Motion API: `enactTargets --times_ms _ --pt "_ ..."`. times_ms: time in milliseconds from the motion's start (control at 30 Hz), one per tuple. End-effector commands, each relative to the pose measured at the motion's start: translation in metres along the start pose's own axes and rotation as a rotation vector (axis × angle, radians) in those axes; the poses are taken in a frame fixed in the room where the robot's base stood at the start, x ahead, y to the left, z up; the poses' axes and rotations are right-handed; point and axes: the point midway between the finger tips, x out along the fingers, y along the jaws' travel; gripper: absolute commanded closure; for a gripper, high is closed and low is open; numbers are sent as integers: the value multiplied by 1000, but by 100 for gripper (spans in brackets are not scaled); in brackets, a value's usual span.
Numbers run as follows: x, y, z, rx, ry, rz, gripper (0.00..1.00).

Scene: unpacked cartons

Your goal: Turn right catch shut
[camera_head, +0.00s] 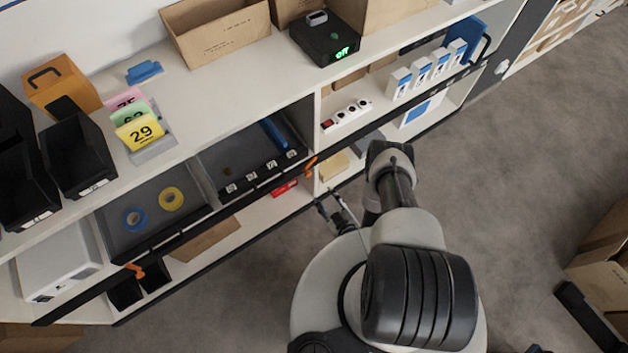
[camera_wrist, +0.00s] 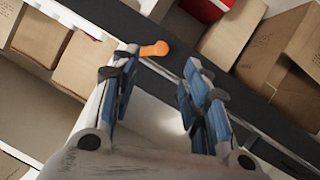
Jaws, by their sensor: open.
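The right catch (camera_head: 311,164) is a small orange lever at the right end of the dark rail (camera_head: 250,194) along the shelf front. It stands tilted, not in line with the rail. An orange catch (camera_wrist: 155,48) also shows in the wrist view, on the dark rail just beyond my fingertips. My gripper (camera_head: 331,203) is in front of the shelf, a little below the right catch. In the wrist view my gripper (camera_wrist: 160,70) is open, with blue-padded fingers apart and nothing between them. Another orange catch (camera_head: 135,270) sits at the left on the rail.
Behind the rail are dark trays, one with a blue tape roll (camera_head: 134,219) and a yellow one (camera_head: 171,198). Cardboard boxes (camera_wrist: 235,30) lie behind the rail in the wrist view. The floor (camera_head: 540,170) to the right is clear, with cartons (camera_head: 602,265) at the edge.

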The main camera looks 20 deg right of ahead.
Motion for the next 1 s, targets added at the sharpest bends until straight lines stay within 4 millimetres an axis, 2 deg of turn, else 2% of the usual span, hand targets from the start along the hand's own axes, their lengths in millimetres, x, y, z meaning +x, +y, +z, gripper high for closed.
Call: enactTargets --times_ms 33,233,367,467,667,1000 --pt "-10 12 -3 69 -4 -11 58" --pt "-37 23 -3 254 7 -103 58" --pt "-47 24 -3 304 13 -137 58" --pt "-47 23 -3 314 16 -149 58" --pt "-28 18 -2 311 16 -156 58" --pt "34 9 -4 308 19 -155 58"
